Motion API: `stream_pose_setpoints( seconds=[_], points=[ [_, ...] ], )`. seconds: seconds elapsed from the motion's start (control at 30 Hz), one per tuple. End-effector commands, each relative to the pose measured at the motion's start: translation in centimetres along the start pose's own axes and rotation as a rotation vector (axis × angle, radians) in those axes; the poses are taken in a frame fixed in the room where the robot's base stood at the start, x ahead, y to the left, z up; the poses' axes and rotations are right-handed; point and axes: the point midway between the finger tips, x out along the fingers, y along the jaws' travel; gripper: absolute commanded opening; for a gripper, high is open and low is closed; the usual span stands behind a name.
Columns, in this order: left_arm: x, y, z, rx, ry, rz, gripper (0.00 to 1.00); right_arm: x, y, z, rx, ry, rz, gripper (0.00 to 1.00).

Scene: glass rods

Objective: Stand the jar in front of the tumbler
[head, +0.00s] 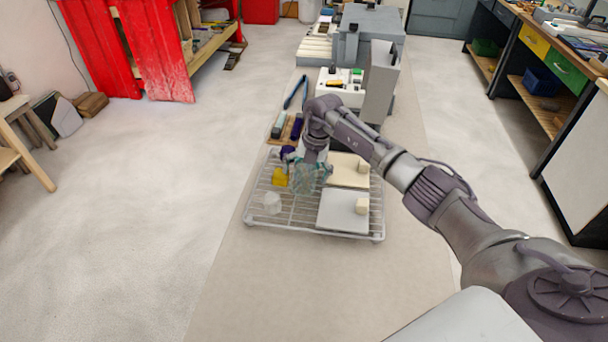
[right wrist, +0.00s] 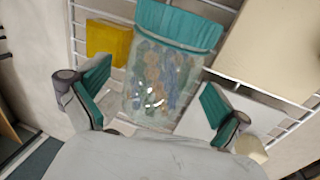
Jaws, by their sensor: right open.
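The jar (right wrist: 158,85) is clear glass with a teal band at one end and mottled blue, green and brown contents. In the head view the jar (head: 309,182) is on the wire rack, right of a yellow block (head: 280,177). My right gripper (head: 306,168) is over the jar. In the right wrist view its teal-padded fingers (right wrist: 155,92) are spread on either side of the jar, with gaps showing. A small, pale, clear object (head: 272,203), perhaps the tumbler, is on the rack's front left; its shape is unclear. My left gripper is not in view.
The wire rack (head: 290,229) also holds a cream board (head: 343,178) and a light grey board (head: 338,217), each with a small cream block. Tools, a white tray (head: 342,97) and a tall grey panel (head: 381,88) stand behind it. The bench is clear in front.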

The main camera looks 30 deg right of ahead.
Motion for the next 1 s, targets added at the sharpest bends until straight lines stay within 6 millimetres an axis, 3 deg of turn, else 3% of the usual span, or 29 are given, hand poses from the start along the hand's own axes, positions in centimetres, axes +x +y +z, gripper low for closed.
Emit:
stream_pose_setpoints(
  seconds=[0.2, 0.7, 1.0],
  points=[
    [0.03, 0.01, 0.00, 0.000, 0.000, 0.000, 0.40, 0.08, 0.01, 0.03, 0.000, -0.001, 0.000, 1.00],
    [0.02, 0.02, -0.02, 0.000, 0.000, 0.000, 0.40, -0.07, 0.06, 0.07, 0.000, -0.002, 0.002, 0.17],
    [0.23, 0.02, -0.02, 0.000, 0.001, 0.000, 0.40, -0.44, 0.15, 0.12, -0.001, -0.003, 0.003, 0.17]
  ],
)
